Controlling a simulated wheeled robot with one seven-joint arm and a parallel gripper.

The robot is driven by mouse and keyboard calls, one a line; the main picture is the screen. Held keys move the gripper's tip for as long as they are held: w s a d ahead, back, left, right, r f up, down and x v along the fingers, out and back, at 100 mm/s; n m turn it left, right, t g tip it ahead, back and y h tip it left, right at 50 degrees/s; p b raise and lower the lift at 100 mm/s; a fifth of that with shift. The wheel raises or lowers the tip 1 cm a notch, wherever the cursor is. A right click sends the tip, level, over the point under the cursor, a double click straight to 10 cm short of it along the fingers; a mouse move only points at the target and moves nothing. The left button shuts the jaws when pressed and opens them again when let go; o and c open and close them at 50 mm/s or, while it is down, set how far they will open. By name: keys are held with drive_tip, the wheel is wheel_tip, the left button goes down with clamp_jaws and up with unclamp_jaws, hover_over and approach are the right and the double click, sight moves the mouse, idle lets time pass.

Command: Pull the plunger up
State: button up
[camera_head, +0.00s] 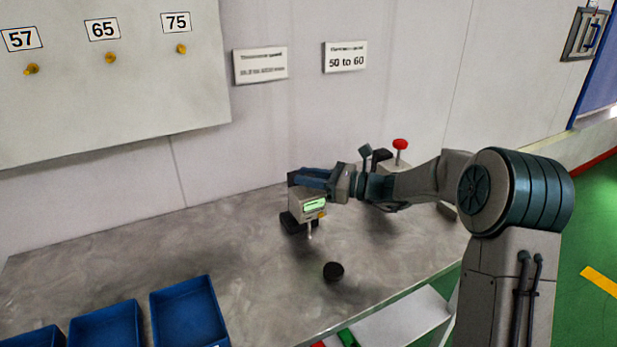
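A small grey gauge (303,208) with a lit green display stands on the metal table, left of centre. A thin light-coloured stem (309,229) points down from its front, above the table. My gripper (308,178) reaches in from the right, its blue fingers lying level across the top of the gauge. The fingers hide the gauge's top, and any plunger end there cannot be made out. I cannot tell whether the fingers are apart or closed on something. A dark round piece (333,271) lies on the table in front of the gauge, apart from it.
A device with a red knob (400,145) stands behind my arm. Blue bins (188,312) sit at the front left. A board (110,95) with pegs marked 57, 65 and 75 hangs on the wall. The grey table (150,240) is clear left of the gauge.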

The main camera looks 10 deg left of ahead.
clamp_jaws()
drive_tip(key=shift+r+p, duration=1.3)
drive_tip(key=shift+r, duration=0.45)
drive_tip(key=shift+f, duration=0.1)
drive_tip(key=o, duration=0.8)
unclamp_jaws()
drive_tip(key=s+d+b, duration=0.1)
drive_tip(key=s+d, duration=0.1)
drive_tip(key=d, duration=1.1)
drive_tip(key=shift+s+d, duration=0.3)
drive_tip(key=shift+s, duration=0.05)
